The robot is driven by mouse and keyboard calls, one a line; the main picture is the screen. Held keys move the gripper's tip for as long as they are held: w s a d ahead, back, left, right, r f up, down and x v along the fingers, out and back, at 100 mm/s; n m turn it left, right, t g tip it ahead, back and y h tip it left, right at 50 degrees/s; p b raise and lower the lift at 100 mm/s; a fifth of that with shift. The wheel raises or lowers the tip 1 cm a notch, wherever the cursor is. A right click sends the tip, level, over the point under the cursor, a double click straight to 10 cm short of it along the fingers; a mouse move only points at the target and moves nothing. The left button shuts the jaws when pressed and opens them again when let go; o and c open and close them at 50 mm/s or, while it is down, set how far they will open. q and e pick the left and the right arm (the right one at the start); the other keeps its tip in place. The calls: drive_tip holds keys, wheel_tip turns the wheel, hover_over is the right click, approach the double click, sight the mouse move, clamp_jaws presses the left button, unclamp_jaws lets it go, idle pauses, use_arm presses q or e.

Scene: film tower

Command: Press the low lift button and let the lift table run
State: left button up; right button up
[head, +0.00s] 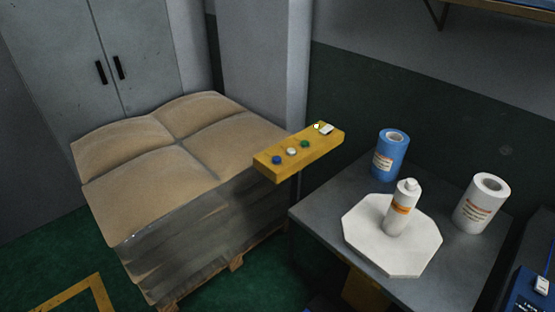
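A yellow button box (299,155) stands on a thin post between the pallet and the grey table. Its top carries a blue button (276,160), a white button (291,152) and a green button (305,144) in a row. A small lit green-yellow lamp (317,126) and a white label (326,129) sit at its far end. I cannot tell which button is the low one. A grey table (320,213) stands right of the box; I cannot tell whether it is the lift table. Neither of my grippers is in view.
On the table are a white octagonal board (365,235) with a white bottle (402,209) on it, a blue film roll (390,155) and a white roll (481,203). A wrapped pallet of sacks (185,145) fills the left. A blue device (532,290) is at lower right.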

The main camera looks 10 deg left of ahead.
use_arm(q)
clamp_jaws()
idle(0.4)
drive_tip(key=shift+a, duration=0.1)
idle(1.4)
